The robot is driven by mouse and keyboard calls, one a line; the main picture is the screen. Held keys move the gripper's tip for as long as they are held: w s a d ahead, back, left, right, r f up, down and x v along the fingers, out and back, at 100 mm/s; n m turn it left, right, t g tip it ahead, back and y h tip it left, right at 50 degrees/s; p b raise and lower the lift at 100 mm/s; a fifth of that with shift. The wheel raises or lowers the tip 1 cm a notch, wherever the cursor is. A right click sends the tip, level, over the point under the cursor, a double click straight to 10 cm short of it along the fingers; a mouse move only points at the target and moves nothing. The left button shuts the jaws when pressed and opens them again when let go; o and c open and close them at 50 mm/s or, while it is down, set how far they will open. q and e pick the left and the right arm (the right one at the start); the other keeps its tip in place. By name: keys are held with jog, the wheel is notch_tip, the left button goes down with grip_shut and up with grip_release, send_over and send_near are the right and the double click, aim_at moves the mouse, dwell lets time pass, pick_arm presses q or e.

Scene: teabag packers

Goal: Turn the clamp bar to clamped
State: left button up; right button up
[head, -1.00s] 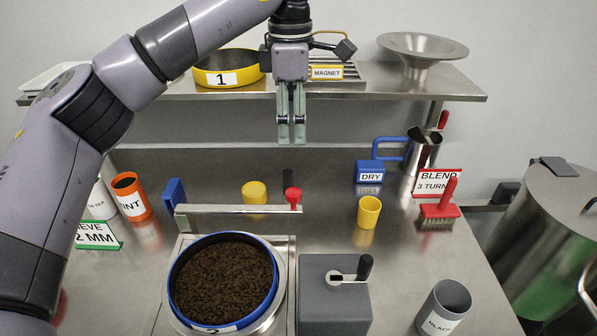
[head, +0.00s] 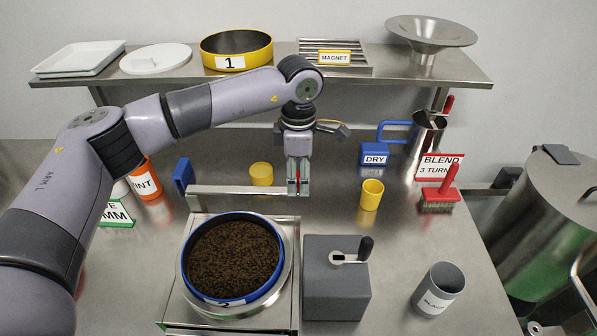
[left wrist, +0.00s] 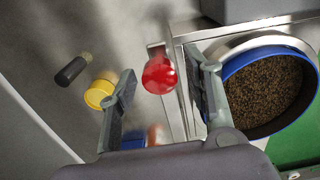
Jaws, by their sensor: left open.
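The clamp bar (head: 235,189) is a flat metal bar lying level behind the blue-rimmed sieve (head: 184,270), which holds dark leaf. Its left end is by a blue block (head: 183,176). A red knob (left wrist: 160,75) is at its right end; in the head view it is mostly hidden by my gripper. My left gripper (head: 298,190) points down at the knob with its fingers on either side of it. In the left wrist view, the open fingers (left wrist: 160,68) have the knob between them, with a gap showing on both sides. My right gripper is not in view.
A grey box with a black-handled crank (head: 337,290) stands right of the sieve. Yellow cups (head: 369,196) and a blue DRY block (head: 375,156) stand farther back. A shelf (head: 300,82) with pans runs along the back.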

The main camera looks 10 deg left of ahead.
pick_arm(q)
jog(key=shift+f, duration=0.3)
jog(key=shift+c, duration=0.5)
grip_shut()
